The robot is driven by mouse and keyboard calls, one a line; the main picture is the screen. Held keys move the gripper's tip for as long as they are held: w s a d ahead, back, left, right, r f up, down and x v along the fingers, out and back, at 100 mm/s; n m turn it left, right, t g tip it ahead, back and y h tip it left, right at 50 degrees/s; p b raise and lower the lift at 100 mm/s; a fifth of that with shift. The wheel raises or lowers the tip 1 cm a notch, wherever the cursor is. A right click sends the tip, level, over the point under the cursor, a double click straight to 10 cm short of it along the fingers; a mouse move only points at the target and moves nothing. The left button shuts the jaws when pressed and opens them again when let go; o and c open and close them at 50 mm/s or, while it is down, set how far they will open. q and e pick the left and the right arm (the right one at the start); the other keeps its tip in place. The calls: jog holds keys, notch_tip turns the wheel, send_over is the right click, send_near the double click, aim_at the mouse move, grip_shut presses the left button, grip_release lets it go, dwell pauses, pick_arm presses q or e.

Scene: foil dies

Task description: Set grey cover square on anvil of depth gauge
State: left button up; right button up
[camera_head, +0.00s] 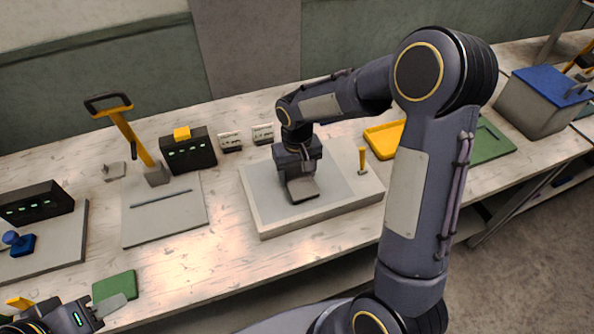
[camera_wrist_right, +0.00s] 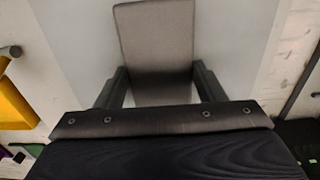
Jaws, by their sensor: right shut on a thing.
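The grey cover square (camera_wrist_right: 155,45) is a flat dark-grey plate between the two fingers of my right gripper (camera_wrist_right: 160,88) in the wrist view. In the head view my right gripper (camera_head: 300,178) points down over a pale slab (camera_head: 262,222), with the cover square (camera_head: 303,190) at its fingertips. Whether the cover touches the slab is not clear.
A small yellow post (camera_head: 362,160) stands on the slab, right of my gripper. A yellow tray (camera_head: 384,139) lies behind my right arm. A black box with green lights (camera_head: 188,152) stands left. A green pad (camera_head: 114,286) lies beside my left gripper. The front bench strip is mostly bare.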

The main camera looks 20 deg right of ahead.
jog(key=shift+f, duration=0.15)
jog(key=o, duration=1.1)
